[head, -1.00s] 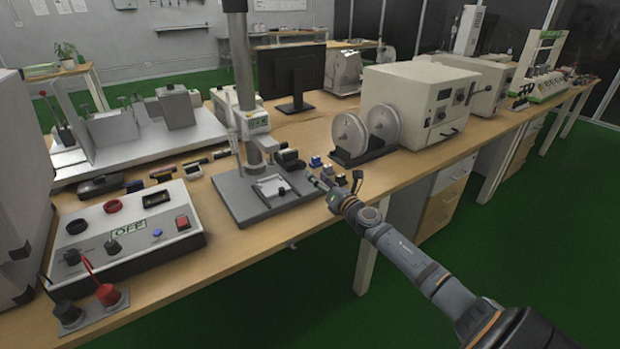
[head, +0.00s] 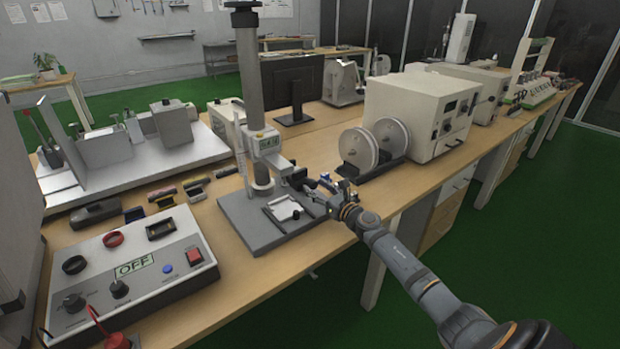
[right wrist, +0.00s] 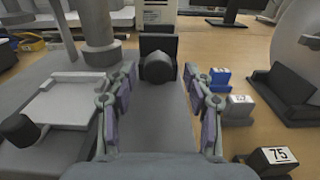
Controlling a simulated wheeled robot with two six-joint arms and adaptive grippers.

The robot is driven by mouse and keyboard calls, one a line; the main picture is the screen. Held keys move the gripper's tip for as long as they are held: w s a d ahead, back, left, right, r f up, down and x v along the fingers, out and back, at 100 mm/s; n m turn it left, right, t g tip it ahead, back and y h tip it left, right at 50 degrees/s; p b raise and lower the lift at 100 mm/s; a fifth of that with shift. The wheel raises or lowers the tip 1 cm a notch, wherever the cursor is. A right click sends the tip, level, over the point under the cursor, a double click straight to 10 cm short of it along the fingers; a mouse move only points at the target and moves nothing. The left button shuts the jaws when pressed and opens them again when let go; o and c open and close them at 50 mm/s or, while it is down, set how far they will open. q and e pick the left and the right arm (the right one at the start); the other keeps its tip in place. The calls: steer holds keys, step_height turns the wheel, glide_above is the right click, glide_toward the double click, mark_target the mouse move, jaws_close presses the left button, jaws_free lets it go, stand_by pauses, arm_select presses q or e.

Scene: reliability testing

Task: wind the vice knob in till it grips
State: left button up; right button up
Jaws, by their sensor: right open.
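The test stand's grey base (head: 240,222) carries a low fixture with a pale top (head: 284,208) and dark edges, which looks like the vice. A small dark knob (head: 296,214) sits on its near side, and this knob also shows at the left of the right wrist view (right wrist: 18,130). A dark block with a round dark knob (right wrist: 158,67) is straight ahead in the right wrist view. My right gripper (head: 315,187) is open at the base's right edge. Its parted fingers (right wrist: 159,80) frame that round knob, apparently short of it and empty. My left gripper is out of view.
The stand's column (head: 250,70) rises behind the fixture. Small weights, one blue (right wrist: 219,77) and one marked 75 (right wrist: 275,160), stand right of the gripper. A twin-reel unit (head: 375,145) is further right. A control box (head: 130,270) is at the left.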

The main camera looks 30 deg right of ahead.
steer(key=shift+w+a, duration=0.1)
steer(key=shift+w, duration=0.25)
steer(key=shift+r, duration=0.1)
steer(key=shift+s, duration=0.1)
steer(key=shift+c, duration=0.7)
jaws_close()
